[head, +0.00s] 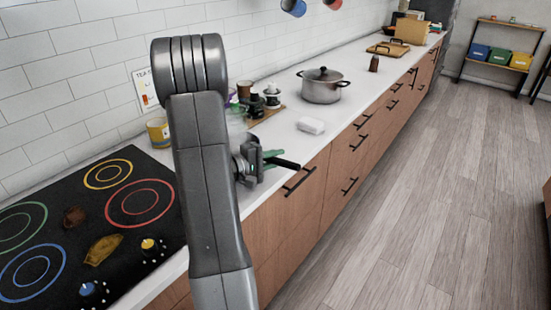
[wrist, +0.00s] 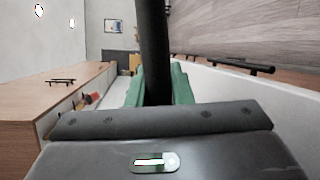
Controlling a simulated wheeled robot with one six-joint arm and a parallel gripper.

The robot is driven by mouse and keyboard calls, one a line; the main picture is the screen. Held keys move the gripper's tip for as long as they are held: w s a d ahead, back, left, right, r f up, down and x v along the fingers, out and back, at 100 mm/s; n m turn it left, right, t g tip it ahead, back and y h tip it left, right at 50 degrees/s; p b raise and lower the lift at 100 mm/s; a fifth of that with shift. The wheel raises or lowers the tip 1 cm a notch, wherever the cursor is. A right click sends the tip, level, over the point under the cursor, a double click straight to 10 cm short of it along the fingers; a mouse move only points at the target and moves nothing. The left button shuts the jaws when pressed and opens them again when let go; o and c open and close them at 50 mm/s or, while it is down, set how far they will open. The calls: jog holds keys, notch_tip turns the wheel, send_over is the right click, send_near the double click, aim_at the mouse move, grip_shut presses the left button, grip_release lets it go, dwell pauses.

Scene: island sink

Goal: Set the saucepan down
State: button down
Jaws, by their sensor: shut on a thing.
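My gripper (head: 270,160) is beside the right edge of my arm, at the front edge of the white counter in the head view. Its green fingers are shut on a black handle (head: 288,164), which sticks out to the right. In the wrist view the handle (wrist: 153,50) runs up from between the green fingers and out of the top of the picture. I take it for the saucepan's handle. The pan's body shows in neither view; my arm may hide it in the head view. I cannot tell whether the pan touches anything.
A black hob (head: 90,225) with coloured rings and two brown pieces lies left of my arm. A lidded steel pot (head: 322,88), a white block (head: 311,125) and a brown jar (head: 374,63) stand on the counter (head: 345,110). Small jars stand near the wall. Drawer handles (head: 299,181) protrude.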

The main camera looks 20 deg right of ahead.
jog(key=c, duration=1.3)
grip_release()
jog(key=b+v, duration=0.2)
jog(key=v, duration=1)
